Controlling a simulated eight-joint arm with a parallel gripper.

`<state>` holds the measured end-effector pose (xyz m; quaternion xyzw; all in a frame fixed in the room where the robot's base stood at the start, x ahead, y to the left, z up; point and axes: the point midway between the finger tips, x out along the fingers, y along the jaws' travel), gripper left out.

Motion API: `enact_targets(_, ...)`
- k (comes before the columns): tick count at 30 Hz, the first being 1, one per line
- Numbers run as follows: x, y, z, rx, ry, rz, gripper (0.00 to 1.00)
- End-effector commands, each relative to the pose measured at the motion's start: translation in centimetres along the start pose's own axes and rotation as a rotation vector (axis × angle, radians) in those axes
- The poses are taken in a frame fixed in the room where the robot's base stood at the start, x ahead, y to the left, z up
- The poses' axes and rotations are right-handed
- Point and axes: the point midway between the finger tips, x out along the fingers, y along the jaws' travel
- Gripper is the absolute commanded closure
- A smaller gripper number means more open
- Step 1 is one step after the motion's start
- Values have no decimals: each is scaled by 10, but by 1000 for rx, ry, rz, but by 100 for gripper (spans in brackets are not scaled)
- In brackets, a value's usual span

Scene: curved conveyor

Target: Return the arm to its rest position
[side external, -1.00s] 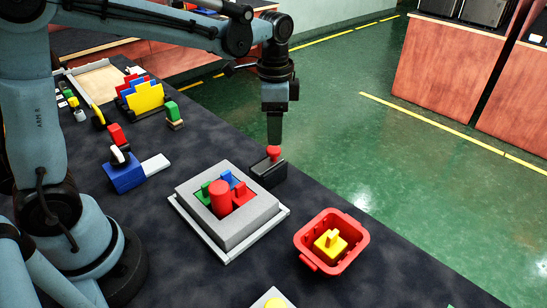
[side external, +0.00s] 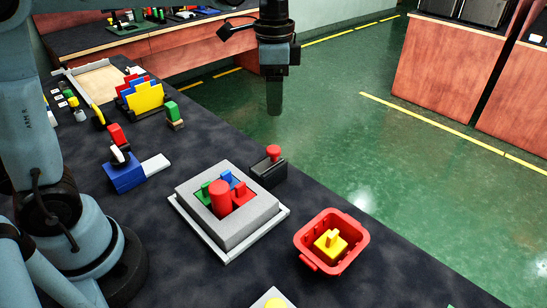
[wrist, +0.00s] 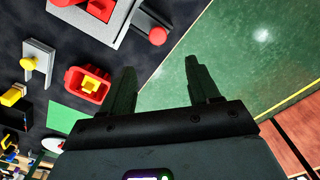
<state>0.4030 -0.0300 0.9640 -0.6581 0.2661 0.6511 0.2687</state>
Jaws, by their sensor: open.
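My gripper (side external: 274,98) hangs pointing down in the side external view, well above the black box with a red button (side external: 273,152). In the wrist view my gripper (wrist: 163,88) shows two dark fingers spread apart with nothing between them. Beyond the fingertips lie the green floor and the edge of the dark table. The upper part of my arm runs out of the top of the side external view.
A grey tray (side external: 190,192) with coloured blocks sits mid-table. A red bin (side external: 355,258) holding a yellow block (side external: 322,240) stands right of it. A blue block (side external: 125,178) and coloured panels (side external: 148,98) stand further left. Open green floor (side external: 400,150) lies beyond the table.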

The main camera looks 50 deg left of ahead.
Motion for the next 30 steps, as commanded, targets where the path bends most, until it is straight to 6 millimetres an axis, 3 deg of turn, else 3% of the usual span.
enact_targets(11,5,25,46,-302,200,-132,39)
enact_targets(21,36,51,89,-624,461,-220,39)
enact_targets(30,53,59,102,-749,577,-237,39)
